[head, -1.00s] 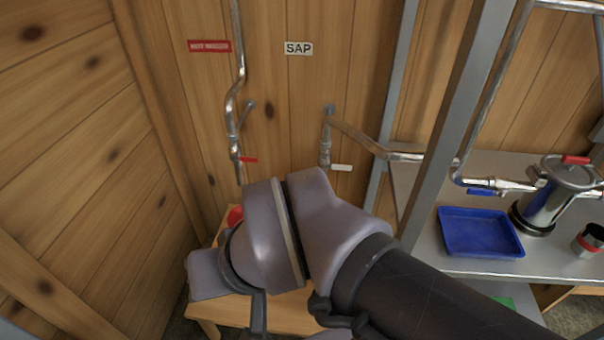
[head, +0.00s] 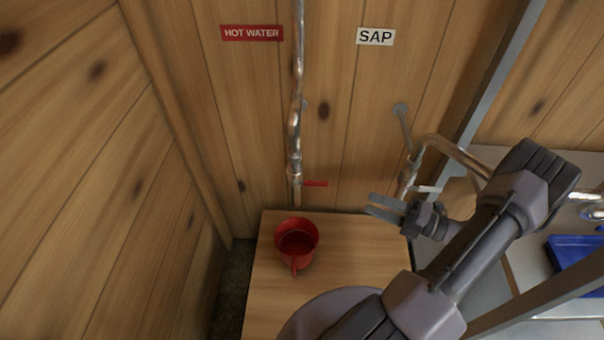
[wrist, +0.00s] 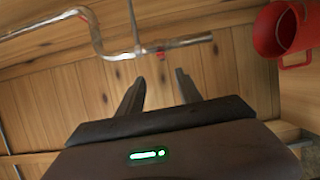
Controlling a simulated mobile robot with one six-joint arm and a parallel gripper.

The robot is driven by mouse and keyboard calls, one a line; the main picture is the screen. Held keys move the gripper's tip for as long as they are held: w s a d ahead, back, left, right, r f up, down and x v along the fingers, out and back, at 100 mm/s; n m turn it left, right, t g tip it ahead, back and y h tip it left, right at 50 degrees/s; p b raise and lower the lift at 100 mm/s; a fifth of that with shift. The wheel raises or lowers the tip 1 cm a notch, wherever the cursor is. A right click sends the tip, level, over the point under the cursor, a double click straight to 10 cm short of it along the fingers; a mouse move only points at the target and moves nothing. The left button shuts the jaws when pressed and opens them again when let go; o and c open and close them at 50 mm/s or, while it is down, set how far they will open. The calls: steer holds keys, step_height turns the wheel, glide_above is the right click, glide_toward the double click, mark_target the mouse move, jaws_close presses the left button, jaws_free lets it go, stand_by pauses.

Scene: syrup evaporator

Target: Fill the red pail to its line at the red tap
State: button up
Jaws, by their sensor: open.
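The red pail (head: 309,256) stands upright on the wooden bench, its handle toward me; it also shows at the upper right of the wrist view (wrist: 266,32). The red tap lever (head: 316,183) sticks out to the right of the hot water pipe (head: 297,150), whose lower end is just above and behind the pail. The lever also shows small in the wrist view (wrist: 160,54).
A sap pipe (head: 408,176) with a white lever (head: 428,189) comes down right behind my gripper. Signs on the wall read HOT WATER (head: 252,33) and SAP (head: 376,37). A blue tray (head: 578,255) and a metal post stand at right. The bench (head: 275,300) is otherwise clear.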

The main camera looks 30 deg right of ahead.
mark_target(320, 185)
steer(key=b+x, duration=0.3)
steer(key=x, duration=1.4)
steer(key=shift+w+f, duration=0.15)
jaws_close()
steer(key=shift+m, duration=0.3)
stand_by(0.4)
